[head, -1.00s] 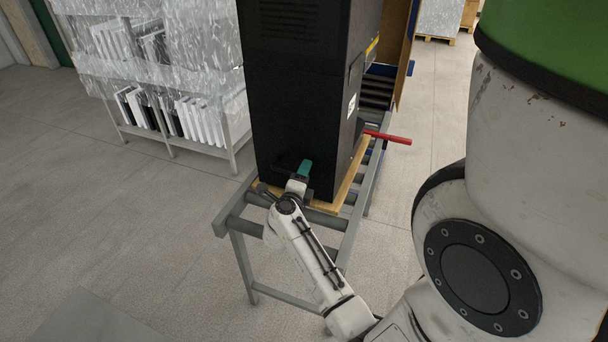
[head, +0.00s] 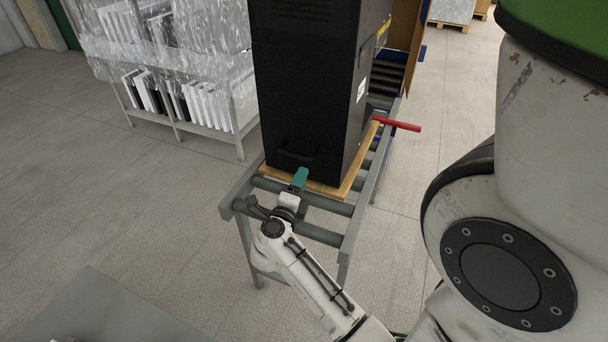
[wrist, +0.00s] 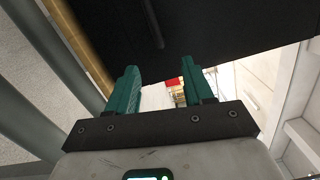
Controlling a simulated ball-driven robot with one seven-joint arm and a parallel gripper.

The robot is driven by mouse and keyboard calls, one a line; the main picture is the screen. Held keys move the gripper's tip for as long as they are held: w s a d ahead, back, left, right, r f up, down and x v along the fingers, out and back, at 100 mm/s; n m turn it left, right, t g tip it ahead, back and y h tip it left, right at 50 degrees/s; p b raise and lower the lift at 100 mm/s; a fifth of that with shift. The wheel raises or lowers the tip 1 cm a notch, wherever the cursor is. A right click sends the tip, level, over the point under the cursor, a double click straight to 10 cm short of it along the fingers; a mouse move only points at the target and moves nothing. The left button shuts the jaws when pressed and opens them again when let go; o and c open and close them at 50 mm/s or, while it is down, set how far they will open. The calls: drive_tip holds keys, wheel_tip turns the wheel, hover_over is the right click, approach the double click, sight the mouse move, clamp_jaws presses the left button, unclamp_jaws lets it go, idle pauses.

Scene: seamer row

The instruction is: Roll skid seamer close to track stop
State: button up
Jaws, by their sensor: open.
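The skid seamer is a tall black cabinet (head: 305,100) on a wooden skid (head: 345,187), standing on the grey roller track (head: 325,236). A dark handle shows low on its near face. My gripper (head: 299,178) is at the near lower edge of the cabinet, just in front of the skid. In the wrist view my gripper (wrist: 158,80) has its two green fingers apart with nothing between them. The black cabinet (wrist: 175,30) fills the top of that view, with a slot-like handle on it. A red bar (head: 397,124) sticks out at the track's right side; I cannot tell whether it is the track stop.
A wrapped rack (head: 185,85) with white and black panels stands left of the track. A blue-framed roller section (head: 390,75) with a brown panel lies behind the cabinet. A grey flat surface (head: 110,312) is at lower left.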

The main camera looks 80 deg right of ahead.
drive_tip(key=shift+a, duration=0.25)
